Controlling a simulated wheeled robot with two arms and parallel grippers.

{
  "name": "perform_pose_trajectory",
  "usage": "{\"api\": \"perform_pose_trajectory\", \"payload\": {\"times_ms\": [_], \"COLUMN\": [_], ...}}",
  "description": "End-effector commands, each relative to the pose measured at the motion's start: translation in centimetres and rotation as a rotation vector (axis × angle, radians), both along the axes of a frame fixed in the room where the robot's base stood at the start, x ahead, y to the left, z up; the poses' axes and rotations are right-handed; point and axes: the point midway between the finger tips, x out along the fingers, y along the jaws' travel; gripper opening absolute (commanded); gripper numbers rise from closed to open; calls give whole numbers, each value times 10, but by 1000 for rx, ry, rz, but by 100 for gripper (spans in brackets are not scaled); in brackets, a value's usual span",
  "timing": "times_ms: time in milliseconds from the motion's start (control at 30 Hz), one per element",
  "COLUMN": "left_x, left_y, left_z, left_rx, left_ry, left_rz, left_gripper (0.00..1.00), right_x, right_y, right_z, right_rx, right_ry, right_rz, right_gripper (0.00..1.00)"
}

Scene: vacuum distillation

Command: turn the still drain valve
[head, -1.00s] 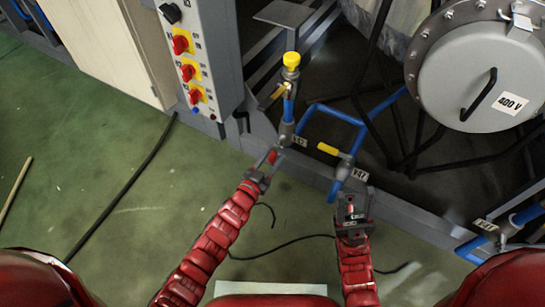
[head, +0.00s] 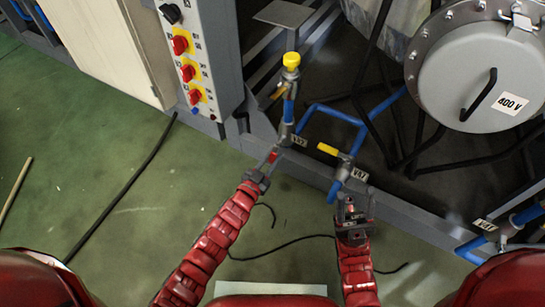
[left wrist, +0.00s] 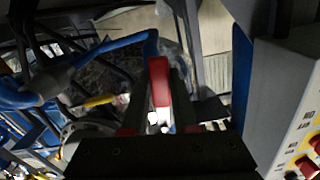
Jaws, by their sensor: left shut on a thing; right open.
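My left gripper (head: 268,160) is shut on a red valve handle (head: 273,156), just below and left of a metal valve body (head: 286,132) on a blue pipe. In the left wrist view the red handle (left wrist: 159,82) stands upright between the fingers. The gripper hides part of the handle. My right gripper (head: 353,200) is open, just below a second valve with a yellow handle (head: 328,149). I cannot tell whether it touches the pipe there.
A control panel (head: 200,60) with red knobs stands at the upper left. A round grey vessel lid (head: 470,80) is at the upper right. Blue pipes (head: 340,113) and a grey frame beam (head: 400,226) lie close by. Black cables (head: 125,190) cross the open green floor (head: 60,150).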

Motion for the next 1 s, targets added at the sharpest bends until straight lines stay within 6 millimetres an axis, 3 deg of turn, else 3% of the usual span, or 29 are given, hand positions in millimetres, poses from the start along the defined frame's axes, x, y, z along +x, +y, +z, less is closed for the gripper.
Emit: {"api": "perform_pose_trajectory", "payload": {"times_ms": [667,1000], "left_x": [0,5], "left_y": [1,9], "left_z": [0,4], "left_rx": [7,135], "left_ry": [-4,-77], "left_rz": [0,0], "left_gripper": [0,0], "right_x": [0,-1], "right_y": [0,-2], "right_z": [1,7], "right_rx": [1,13], "right_ry": [0,-1], "right_rz": [0,-6], "right_gripper": [50,50]}}
